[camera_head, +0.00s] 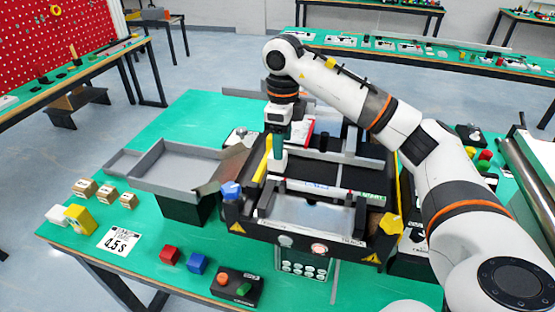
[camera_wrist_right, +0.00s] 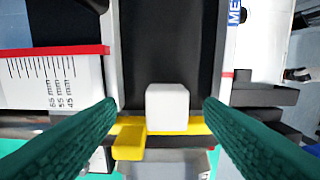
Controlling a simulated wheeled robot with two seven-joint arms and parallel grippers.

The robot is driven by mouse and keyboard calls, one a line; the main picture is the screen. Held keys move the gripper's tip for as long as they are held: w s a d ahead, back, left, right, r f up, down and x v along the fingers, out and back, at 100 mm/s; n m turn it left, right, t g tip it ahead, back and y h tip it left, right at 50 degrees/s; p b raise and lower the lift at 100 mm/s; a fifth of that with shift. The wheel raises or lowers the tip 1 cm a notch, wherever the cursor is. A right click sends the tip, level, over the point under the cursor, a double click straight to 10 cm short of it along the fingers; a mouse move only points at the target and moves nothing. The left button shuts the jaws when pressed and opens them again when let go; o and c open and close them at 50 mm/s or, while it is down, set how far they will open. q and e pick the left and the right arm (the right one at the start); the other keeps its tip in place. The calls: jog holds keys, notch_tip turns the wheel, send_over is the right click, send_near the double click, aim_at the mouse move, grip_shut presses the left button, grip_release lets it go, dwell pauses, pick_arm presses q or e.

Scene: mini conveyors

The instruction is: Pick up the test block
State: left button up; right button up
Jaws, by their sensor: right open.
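A white block (camera_wrist_right: 167,107) sits at the end of a dark conveyor belt (camera_wrist_right: 170,40) in the right wrist view, against a yellow stop (camera_wrist_right: 129,146). I take it to be the test block. My right gripper (camera_wrist_right: 160,105) is open, its two green fingers on either side of the block with a gap to each. In the head view my right gripper (camera_head: 277,160) points down over the left end of the conveyor unit, and I cannot make out this block there. My left gripper does not show.
Another white block (camera_head: 59,215) lies at the table's left edge near a yellow block (camera_head: 80,219) and small boxes (camera_head: 84,188). A grey tray (camera_head: 177,165) stands left of the conveyor. Red (camera_head: 170,255) and blue (camera_head: 197,263) cubes lie in front.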

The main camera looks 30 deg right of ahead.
jog(key=f+p, duration=0.1)
jog(key=f, duration=0.1)
jog(key=a+f, duration=0.1)
jog(key=f, duration=0.1)
jog(key=shift+f+p, duration=0.15)
jog(key=shift+p, duration=0.25)
jog(key=shift+d+f, duration=0.1)
jog(key=shift+f, duration=0.2)
jog(key=c, duration=1.1)
